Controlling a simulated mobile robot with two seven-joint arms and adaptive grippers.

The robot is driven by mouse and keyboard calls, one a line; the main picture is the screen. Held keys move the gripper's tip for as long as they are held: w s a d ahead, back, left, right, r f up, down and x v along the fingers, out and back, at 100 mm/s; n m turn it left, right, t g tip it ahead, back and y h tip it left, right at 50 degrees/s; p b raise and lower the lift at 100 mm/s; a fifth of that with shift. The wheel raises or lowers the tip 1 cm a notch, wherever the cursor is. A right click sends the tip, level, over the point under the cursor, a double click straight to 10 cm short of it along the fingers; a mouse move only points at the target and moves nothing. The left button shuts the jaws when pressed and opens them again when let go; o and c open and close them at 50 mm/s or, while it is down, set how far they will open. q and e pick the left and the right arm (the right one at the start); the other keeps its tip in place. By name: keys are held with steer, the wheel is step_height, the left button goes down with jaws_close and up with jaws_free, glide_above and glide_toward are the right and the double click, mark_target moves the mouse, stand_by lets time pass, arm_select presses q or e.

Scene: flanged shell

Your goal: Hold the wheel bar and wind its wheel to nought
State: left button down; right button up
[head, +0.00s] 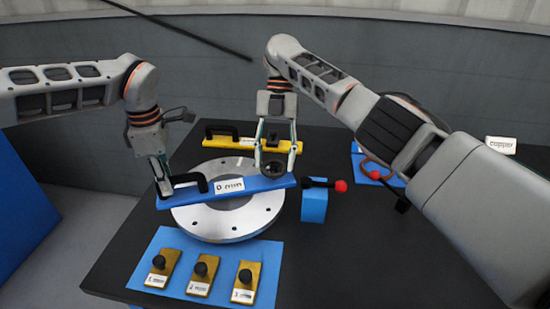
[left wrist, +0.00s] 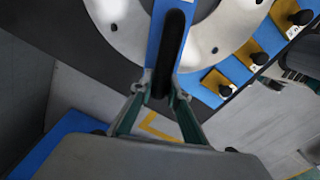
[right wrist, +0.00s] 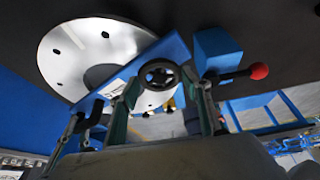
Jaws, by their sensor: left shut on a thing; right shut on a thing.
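The wheel bar is a long blue bar (head: 258,184) with a black handle, a white label and a dark hand wheel. It lies across the silver flange ring (head: 240,226); whether it touches the ring I cannot tell. My left gripper (head: 163,184) is shut on the black handle at the bar's left end, and the handle (left wrist: 170,50) shows between its fingers in the left wrist view. My right gripper (head: 276,160) has its fingers on both sides of the wheel (right wrist: 160,75), shut on it near the bar's right end. The wheel's reading is too small to tell.
A yellow bar (head: 238,143) with a black handle lies behind the ring. A blue block (head: 314,207) with a red-knobbed lever stands close right of the bar. A blue mat (head: 222,248) with three knobbed brass plates lies in front. The black table (head: 380,245) is clear at front right.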

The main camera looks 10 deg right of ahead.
mark_target(275, 165)
steer(key=shift+c, duration=0.2)
steer(key=o, duration=1.1)
steer(key=shift+d, duration=0.1)
steer(key=shift+o, duration=0.2)
steer(key=shift+r, duration=0.15)
step_height(275, 165, up, 10)
